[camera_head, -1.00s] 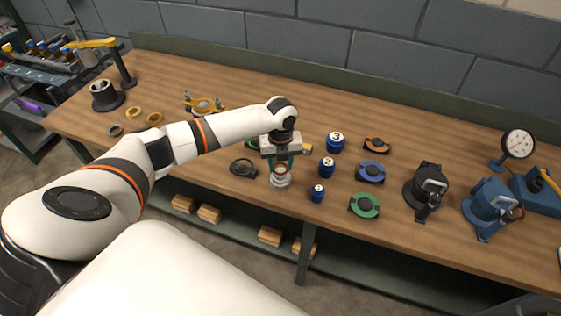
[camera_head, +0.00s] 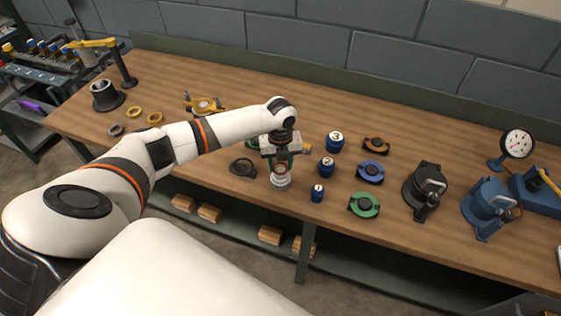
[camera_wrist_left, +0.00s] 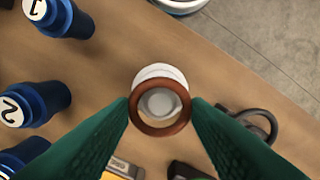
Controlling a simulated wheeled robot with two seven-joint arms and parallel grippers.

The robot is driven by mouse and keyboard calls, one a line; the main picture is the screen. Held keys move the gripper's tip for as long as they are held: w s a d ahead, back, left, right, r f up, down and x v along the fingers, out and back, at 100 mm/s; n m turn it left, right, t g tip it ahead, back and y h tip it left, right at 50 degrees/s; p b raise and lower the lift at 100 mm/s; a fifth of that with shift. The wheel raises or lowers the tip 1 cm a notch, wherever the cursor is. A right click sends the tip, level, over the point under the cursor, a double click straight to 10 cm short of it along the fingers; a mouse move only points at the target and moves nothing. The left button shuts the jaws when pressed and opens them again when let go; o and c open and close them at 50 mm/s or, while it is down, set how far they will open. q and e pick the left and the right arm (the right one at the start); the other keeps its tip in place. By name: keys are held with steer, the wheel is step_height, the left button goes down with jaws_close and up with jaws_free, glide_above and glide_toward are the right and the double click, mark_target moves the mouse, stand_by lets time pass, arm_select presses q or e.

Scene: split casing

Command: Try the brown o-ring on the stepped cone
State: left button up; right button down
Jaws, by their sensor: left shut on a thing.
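The stepped cone (camera_head: 281,183) is white and stands upright near the front edge of the table. My left gripper (camera_head: 282,166) points down right over it, with its green fingers on either side of the cone's upper part. The fingers are shut on the brown o-ring (camera_wrist_left: 160,131), held by opposite sides. In the left wrist view, the cone (camera_wrist_left: 159,72) shows behind and through the ring, slightly off centre. I cannot tell whether the ring touches the cone. My right gripper is not in view.
Numbered blue cylinders (camera_head: 326,168) stand just right of the cone. A dark ring-shaped part (camera_head: 242,168) lies to its left. Green (camera_head: 364,205), blue (camera_head: 370,171) and brown (camera_head: 376,146) round parts lie farther right.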

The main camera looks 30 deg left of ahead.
arm_select(q)
steer(key=shift+f+b, duration=0.5)
steer(key=shift+f, duration=0.35)
steer(key=o, duration=1)
steer(key=shift+r, duration=0.1)
step_height(320, 180, up, 7)
steer(key=p, duration=0.7)
steer(key=shift+r, duration=0.95)
